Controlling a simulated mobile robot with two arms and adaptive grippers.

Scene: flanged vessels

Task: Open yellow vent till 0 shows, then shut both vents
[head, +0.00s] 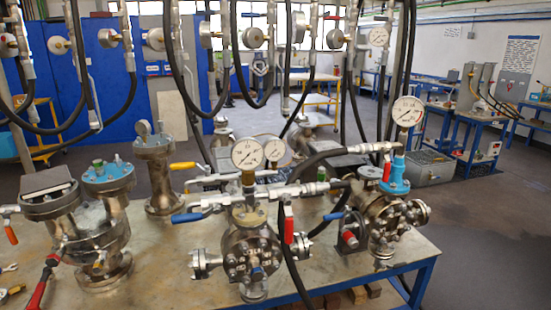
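A yellow lever handle (182,166) sits on pipework at the left of the middle of the bench, pointing left. A blue lever (187,218) sticks out left from the front middle vessel (252,255); another blue lever (333,216) is right of it. A red lever (289,230) hangs down between them. A dial gauge (247,154) stands on the front vessel, with a second gauge (274,149) just behind. A larger gauge (407,111) tops the blue-capped right vessel (390,225). Their readings are too small to tell. Neither gripper is in view.
Flanged vessels (92,225) crowd the metal bench (175,285), its blue edge (425,275) at right. Black hoses (295,265) hang from overhead gauges and cross the front. Red-handled levers (37,292) are at left. Open floor (480,240) lies right.

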